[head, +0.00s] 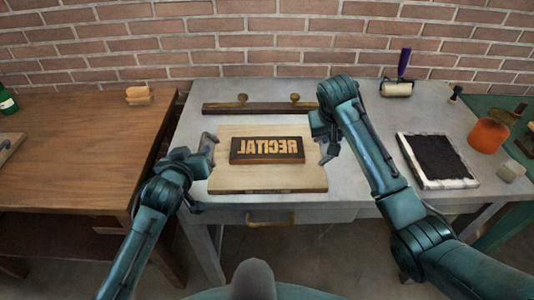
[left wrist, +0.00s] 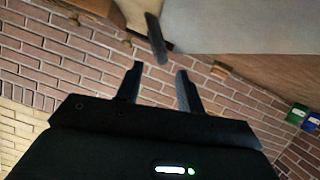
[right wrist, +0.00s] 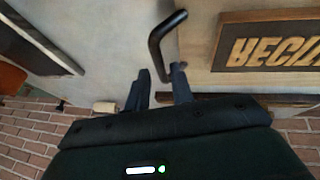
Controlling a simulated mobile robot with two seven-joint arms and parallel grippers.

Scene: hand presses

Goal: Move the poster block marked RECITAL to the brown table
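The poster block marked RECITAL (head: 267,150), dark with pale mirrored letters, lies on a light wooden board (head: 267,184) on the grey table. It partly shows in the right wrist view (right wrist: 270,42). The brown table (head: 75,150) stands at the left. My left gripper (head: 200,160) is at the board's left side; its fingers (left wrist: 160,75) are apart, with a dark handle bar (left wrist: 156,38) just beyond them. My right gripper (head: 325,135) is at the board's right side; its fingers (right wrist: 160,80) are apart near a bent dark handle (right wrist: 156,42). Neither gripper touches the block.
A dark bar with two brass knobs (head: 265,108) lies behind the board. An ink slab (head: 437,158), a roller (head: 397,88) and an orange pot (head: 488,135) are at the right. The brown table holds sponges (head: 138,96) and a green bottle (head: 8,101); its middle is clear. A gap separates the tables.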

